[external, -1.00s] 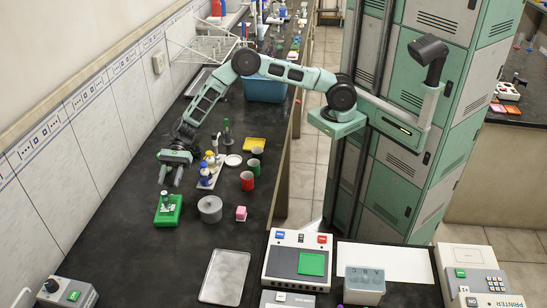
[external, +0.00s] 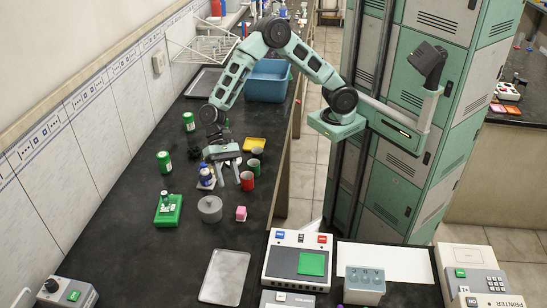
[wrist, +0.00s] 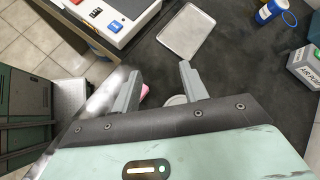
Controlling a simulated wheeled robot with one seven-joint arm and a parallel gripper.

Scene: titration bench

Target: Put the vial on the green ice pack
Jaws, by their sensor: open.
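The green ice pack (external: 175,215) lies on the dark bench at the left in the external view. A small pale vial (external: 166,199) stands upright on top of it. My gripper (external: 228,180) is open and hangs to the right of the ice pack, above the group of bottles and cups. Its two fingers point down, apart from the vial. In the wrist view my gripper (wrist: 159,76) shows parted fingers with nothing clamped between the tips. I cannot make out the vial and the ice pack in the wrist view.
A grey round pot (external: 210,209) and a pink block (external: 241,213) stand right of the ice pack. Green jars (external: 164,162) stand near the wall. A metal tray (external: 224,277) lies in front.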

